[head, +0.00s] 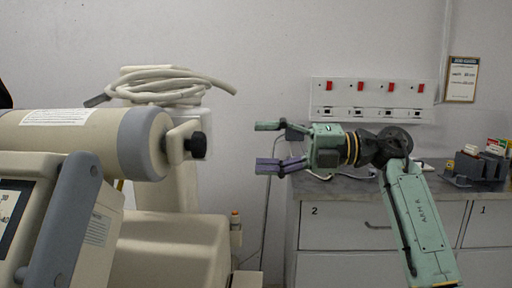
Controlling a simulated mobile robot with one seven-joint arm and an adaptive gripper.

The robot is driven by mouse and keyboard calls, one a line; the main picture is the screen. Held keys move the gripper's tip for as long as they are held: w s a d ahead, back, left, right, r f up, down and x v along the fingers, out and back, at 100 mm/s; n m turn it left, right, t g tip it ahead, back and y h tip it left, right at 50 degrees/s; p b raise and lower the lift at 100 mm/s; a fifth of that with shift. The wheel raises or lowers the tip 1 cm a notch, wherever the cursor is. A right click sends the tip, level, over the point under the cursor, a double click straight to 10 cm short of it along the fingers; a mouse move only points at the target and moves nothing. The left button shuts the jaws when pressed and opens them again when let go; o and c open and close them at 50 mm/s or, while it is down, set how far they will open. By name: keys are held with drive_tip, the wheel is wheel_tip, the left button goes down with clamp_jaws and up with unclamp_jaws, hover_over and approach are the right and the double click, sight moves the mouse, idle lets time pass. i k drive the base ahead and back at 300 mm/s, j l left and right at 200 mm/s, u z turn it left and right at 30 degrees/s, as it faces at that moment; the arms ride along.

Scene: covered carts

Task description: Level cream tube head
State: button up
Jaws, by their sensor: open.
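The cream tube head (75,140) is a thick cylinder at the left of the head view, with a grey end band (146,144) and a white label. It looks roughly horizontal, and its left end is cut off by the picture edge. A bracket on its right end carries a black knob (196,145). My gripper (262,146) points left at about the knob's height. Its green upper finger and purple lower finger are spread apart with nothing between them. In the picture a gap separates the fingertips from the knob; their difference in depth is unclear.
A cream machine body with a screen (14,215) and grey handle (65,220) stands below the tube head. A coiled pale hose (165,84) lies on a column behind. A drawer counter (345,225) stands behind my arm, with a socket panel (372,100) above it.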

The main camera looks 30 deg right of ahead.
sight(62, 213)
drive_tip(key=k+l, duration=0.15)
drive_tip(key=l, duration=0.15)
drive_tip(key=k+l, duration=0.15)
drive_tip(key=l, duration=0.2)
drive_tip(key=k+l, duration=0.1)
drive_tip(key=l, duration=0.2)
drive_tip(key=k+l, duration=0.15)
drive_tip(key=l, duration=0.15)
